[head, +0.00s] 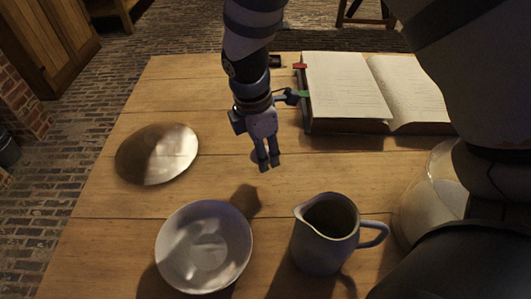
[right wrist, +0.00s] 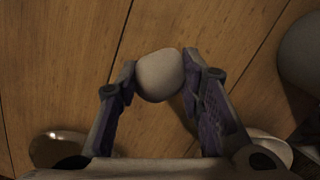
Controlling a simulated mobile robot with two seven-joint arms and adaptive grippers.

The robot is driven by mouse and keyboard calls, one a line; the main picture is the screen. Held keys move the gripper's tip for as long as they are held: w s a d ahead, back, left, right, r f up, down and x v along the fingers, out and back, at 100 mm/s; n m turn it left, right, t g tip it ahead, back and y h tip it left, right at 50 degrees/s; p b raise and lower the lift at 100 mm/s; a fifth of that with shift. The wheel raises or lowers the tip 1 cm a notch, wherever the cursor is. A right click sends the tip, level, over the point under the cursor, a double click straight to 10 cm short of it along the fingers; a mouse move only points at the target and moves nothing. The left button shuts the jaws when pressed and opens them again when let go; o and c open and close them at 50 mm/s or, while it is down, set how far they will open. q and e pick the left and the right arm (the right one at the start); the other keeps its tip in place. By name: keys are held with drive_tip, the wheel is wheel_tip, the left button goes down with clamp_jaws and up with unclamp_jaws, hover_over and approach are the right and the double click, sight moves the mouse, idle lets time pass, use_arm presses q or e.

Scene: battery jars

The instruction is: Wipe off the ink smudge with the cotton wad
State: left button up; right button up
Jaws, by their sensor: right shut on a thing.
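My right gripper (head: 268,165) is above the middle of the wooden table in the head view, pointing down. In the right wrist view, the same gripper (right wrist: 160,80) is shut on a pale, rounded wad (right wrist: 160,75), which looks like the cotton wad. The wad sits between the fingertips, over bare planks. I cannot make the wad out in the head view. A dark brown patch (head: 246,200) lies on the table just below and left of the gripper, by the bowl's rim; I cannot tell whether it is the ink smudge or a shadow. My left gripper is not in view.
A shallow bowl (head: 205,250) and a grey jug (head: 325,232) stand at the front of the wooden table (head: 110,220). A round metal plate (head: 157,153) lies left. An open book (head: 345,85) lies behind right. A pale jar (head: 430,200) is partly hidden at right.

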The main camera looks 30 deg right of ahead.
drive_tip(key=shift+r, duration=0.7)
drive_tip(key=shift+w+r, duration=0.15)
drive_tip(key=shift+r, duration=0.1)
drive_tip(key=shift+s+r, duration=0.2)
drive_tip(key=shift+r, duration=0.65)
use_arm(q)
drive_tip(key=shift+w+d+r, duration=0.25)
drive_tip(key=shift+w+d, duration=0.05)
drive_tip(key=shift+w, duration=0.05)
